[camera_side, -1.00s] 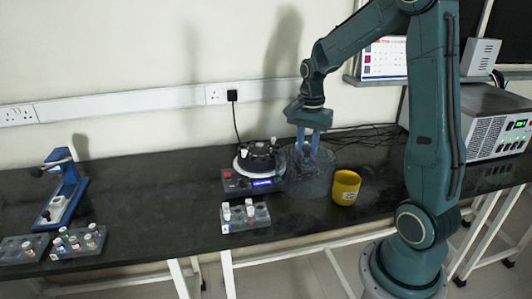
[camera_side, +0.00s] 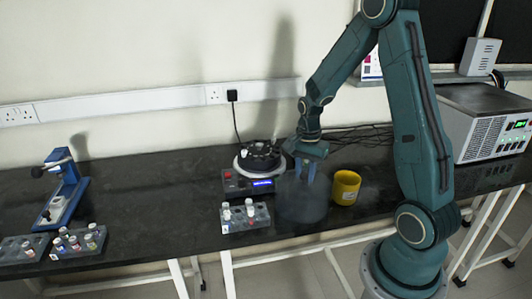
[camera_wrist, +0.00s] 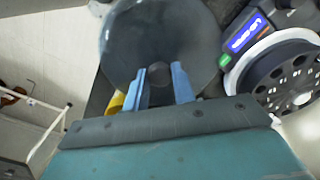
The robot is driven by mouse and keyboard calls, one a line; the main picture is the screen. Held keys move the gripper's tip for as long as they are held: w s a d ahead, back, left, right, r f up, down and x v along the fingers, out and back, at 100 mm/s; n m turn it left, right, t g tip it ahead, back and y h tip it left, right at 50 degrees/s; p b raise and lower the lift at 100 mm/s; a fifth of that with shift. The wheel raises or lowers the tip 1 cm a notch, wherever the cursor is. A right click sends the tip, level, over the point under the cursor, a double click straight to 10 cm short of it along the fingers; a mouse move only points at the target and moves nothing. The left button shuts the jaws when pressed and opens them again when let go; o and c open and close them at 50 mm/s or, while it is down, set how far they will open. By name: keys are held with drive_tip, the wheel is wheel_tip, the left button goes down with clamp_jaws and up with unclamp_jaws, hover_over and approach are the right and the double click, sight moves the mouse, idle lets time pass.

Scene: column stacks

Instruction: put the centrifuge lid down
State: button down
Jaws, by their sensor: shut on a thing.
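The centrifuge lid (camera_side: 302,203) is a smoky, see-through round cover, upright in the side view between the tube rack and the yellow cup. My gripper (camera_side: 305,172) is above it, shut on its top knob; the blue fingers (camera_wrist: 160,80) and the round lid (camera_wrist: 160,30) also show in the wrist view. I cannot tell whether the lid's bottom touches the bench. The centrifuge (camera_side: 250,182) stands behind and left of the lid, its black rotor uncovered; it also shows at the right of the wrist view (camera_wrist: 285,75).
The yellow cup (camera_side: 346,187) is close at the lid's right. A tube rack (camera_side: 245,218) is close at its left. The bench's front edge is near the lid. More racks (camera_side: 75,242) and a blue device (camera_side: 65,190) stand far left. The bench (camera_side: 150,200) is clear between.

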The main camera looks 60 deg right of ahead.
drive_tip(key=shift+f, duration=0.7)
drive_tip(key=c, duration=1.1)
unclamp_jaws()
drive_tip(key=shift+c, duration=0.2)
wheel_tip(320, 180, up, 12)
drive_tip(key=shift+r, duration=0.2)
